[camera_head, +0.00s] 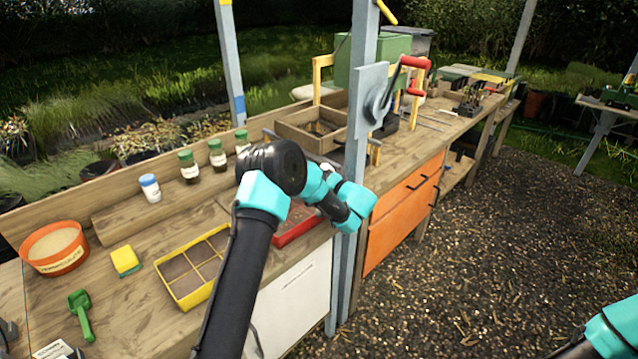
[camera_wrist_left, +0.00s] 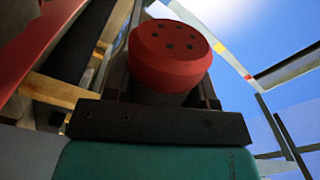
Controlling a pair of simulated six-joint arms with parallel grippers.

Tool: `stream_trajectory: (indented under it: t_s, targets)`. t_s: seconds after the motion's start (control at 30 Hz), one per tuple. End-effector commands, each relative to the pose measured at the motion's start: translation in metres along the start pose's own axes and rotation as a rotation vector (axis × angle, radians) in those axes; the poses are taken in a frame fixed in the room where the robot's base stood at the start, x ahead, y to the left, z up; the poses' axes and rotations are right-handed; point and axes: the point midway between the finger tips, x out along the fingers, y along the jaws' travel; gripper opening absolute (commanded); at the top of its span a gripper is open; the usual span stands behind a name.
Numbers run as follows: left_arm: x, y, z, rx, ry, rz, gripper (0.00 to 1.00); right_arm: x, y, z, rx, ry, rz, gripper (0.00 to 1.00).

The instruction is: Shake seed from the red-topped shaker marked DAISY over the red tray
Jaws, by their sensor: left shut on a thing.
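My left gripper (camera_wrist_left: 163,98) is shut on the shaker (camera_wrist_left: 172,52). Its red cap with several dark holes faces the wrist camera. The body is mostly hidden between the fingers and no DAISY label is readable. In the head view my left wrist hides the gripper and the shaker. The red tray (camera_head: 297,233) lies at the front of the bench, just left of the grey post, partly behind my left arm. No seed shows falling. My right gripper (camera_head: 574,350) is at the lower right edge, mostly cut off.
Green-topped jars (camera_head: 188,168) and a blue-topped white one (camera_head: 150,188) stand on the back ledge. A yellow divided tray (camera_head: 192,285), yellow sponge (camera_head: 125,261), green scoop (camera_head: 81,313) and orange bowl (camera_head: 54,248) sit left. The grey post (camera_head: 350,270) rises close to my left wrist.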

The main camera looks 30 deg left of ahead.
Motion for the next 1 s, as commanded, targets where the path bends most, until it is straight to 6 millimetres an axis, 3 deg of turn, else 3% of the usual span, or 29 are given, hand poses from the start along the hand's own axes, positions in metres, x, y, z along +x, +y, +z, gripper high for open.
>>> stream_trajectory:
  t_s: [0.33, 0.6, 1.0]
  targets:
    - [0.0, -0.004, -0.002, 0.001, 0.0, 0.0, 0.23, 0.0, 0.0, 0.0, 0.0, 0.0, 0.0, 0.43]
    - [-0.001, 0.022, 0.012, 0.002, -0.001, 0.001, 0.23, 0.0, 0.0, 0.0, 0.0, 0.0, 0.0, 0.43]
    - [-0.001, 0.021, 0.011, 0.0, -0.001, 0.0, 0.23, 0.0, 0.0, 0.0, 0.0, 0.0, 0.0, 0.43]
